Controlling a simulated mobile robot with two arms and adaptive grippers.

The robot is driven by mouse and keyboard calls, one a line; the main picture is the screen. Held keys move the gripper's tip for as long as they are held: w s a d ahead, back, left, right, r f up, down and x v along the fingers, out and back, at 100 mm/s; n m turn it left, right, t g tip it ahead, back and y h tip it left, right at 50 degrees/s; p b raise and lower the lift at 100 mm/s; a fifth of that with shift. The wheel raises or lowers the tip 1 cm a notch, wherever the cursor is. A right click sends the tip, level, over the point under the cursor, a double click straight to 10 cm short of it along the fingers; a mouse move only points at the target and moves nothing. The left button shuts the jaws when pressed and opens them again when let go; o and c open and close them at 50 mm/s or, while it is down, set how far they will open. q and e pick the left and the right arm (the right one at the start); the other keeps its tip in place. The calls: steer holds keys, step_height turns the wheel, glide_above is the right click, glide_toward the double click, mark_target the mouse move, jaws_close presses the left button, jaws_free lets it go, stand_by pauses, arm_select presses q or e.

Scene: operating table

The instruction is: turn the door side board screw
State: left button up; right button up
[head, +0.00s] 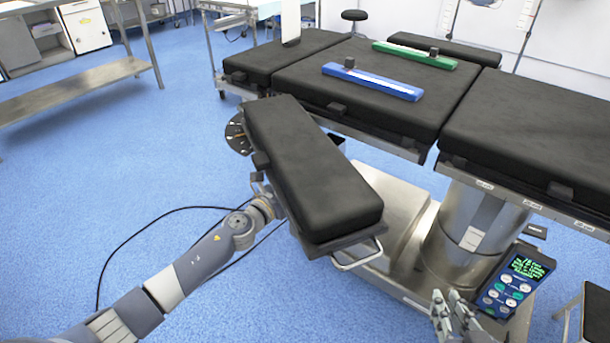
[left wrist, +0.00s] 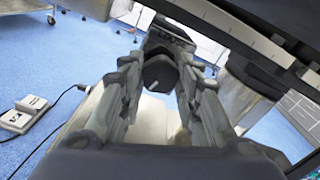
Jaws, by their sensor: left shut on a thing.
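The black padded side board (head: 312,168) nearest me is swung out at an angle from the operating table. My left arm reaches its left edge, and the left gripper is hidden by the board in the head view. In the left wrist view, my left gripper (left wrist: 162,64) has its fingers on either side of a dark faceted screw knob (left wrist: 158,73) under the board's edge and is shut on it. My right gripper (head: 452,312) is low at the bottom right in the head view, with its fingers apart and nothing visible between them.
The table's other black pads (head: 370,85) carry a blue bar (head: 372,82) and a green bar (head: 414,54). A steel column (head: 470,240) and a control box with a screen (head: 516,280) stand at the right. A black cable (head: 150,232) lies on the open blue floor at left.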

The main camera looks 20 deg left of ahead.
arm_select(q)
steer(key=shift+m, duration=0.3)
steer(key=o, duration=1.1)
steer(key=shift+c, duration=0.2)
steer(key=v, duration=1.2)
steer(key=shift+d, duration=0.1)
